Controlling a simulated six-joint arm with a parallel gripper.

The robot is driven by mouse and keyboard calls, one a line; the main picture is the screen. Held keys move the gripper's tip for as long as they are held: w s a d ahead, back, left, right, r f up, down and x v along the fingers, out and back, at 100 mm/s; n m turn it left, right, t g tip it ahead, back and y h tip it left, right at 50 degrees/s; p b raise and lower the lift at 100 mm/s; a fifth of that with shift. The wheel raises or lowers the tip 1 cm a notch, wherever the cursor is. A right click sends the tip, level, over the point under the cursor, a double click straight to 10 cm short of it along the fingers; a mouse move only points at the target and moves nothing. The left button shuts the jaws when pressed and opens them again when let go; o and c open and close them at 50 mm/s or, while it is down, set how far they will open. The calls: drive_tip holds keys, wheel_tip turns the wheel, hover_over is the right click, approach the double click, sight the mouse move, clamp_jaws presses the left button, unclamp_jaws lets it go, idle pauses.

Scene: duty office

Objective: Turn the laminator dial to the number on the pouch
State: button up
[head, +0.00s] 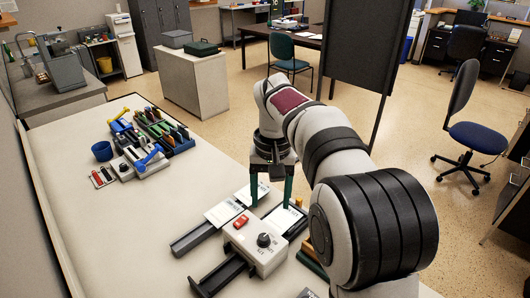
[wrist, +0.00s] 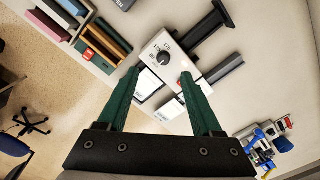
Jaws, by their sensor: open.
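The laminator (head: 251,249) is a white box with a red part (head: 241,222) on top. Its dial (head: 264,240) is a dark round knob; in the wrist view the dial (wrist: 163,58) has printed numbers around it, too small to read surely. White pouches or cards (head: 224,213) lie behind the box; they show between my fingers in the wrist view (wrist: 147,84), and their print is not legible. My gripper (head: 271,197) has two green fingers, spread apart and empty. It is above and behind the laminator, apart from the dial.
Dark rails or trays (head: 219,278) stick out beside the laminator. A blue cup (head: 102,151), a white device with a blue handle and racks of coloured items (head: 163,133) stand farther back on the counter. Bare counter (head: 110,225) lies to the left.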

sight(263, 237)
drive_tip(key=shift+n, duration=0.3)
drive_tip(key=w+f, duration=0.1)
drive_tip(key=f, duration=0.4)
drive_tip(key=w+a+f, duration=0.1)
drive_tip(key=f, duration=0.5)
drive_tip(key=w+f, duration=0.1)
drive_tip(key=f, duration=0.5)
drive_tip(key=shift+w+a+f, duration=0.25)
drive_tip(key=shift+w, duration=0.1)
clamp_jaws()
